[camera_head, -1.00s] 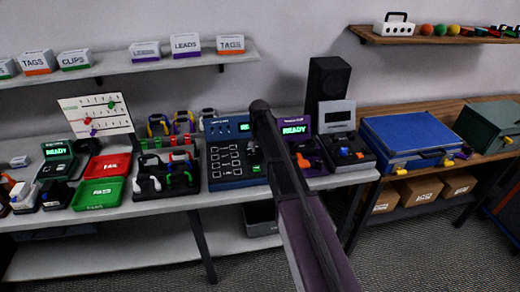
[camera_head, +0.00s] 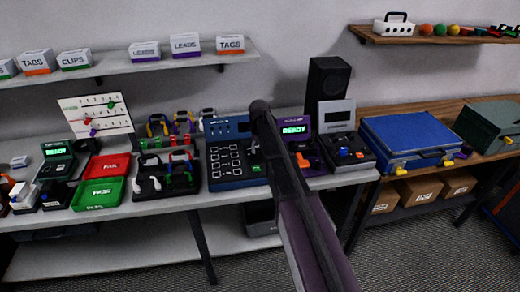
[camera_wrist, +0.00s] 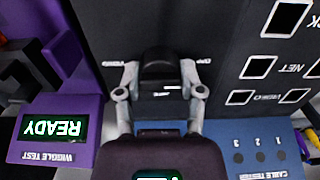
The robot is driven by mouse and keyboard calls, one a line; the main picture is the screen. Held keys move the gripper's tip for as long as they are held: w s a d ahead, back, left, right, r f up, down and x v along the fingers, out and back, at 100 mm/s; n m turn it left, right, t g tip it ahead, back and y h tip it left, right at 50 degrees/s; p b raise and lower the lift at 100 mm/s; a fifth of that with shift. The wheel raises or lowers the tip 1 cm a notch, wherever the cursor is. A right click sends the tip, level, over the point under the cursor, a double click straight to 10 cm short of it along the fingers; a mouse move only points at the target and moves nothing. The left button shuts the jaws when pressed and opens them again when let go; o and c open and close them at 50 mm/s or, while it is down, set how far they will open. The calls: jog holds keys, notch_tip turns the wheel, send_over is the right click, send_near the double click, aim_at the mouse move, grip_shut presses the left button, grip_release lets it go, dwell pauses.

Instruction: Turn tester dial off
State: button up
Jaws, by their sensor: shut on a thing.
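The blue cable tester (camera_head: 226,178) stands on the grey bench, with white-outlined marks down its panel. In the wrist view its blue face (camera_wrist: 222,140) carries the words CABLE TEST. The dark tester dial (camera_wrist: 160,65) sits on the panel between VIDEO and other lettering. My gripper (camera_wrist: 160,80) is shut on the dial, one grey finger on each side. The gripper body hides part of the panel below the dial, so I cannot tell the dial's exact setting. In the head view my arm covers the tester's right side.
A purple wiggle tester (camera_head: 310,168) with a lit READY screen stands close on the right. A dark cable tray (camera_head: 150,190) and the green bin (camera_head: 98,193) and red bin (camera_head: 106,166) lie left. A blue case (camera_head: 410,140) is on the right bench.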

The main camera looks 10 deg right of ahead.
jog(key=shift+s, duration=0.1)
jog(key=o, duration=1.2)
jog(key=shift+r, duration=0.1)
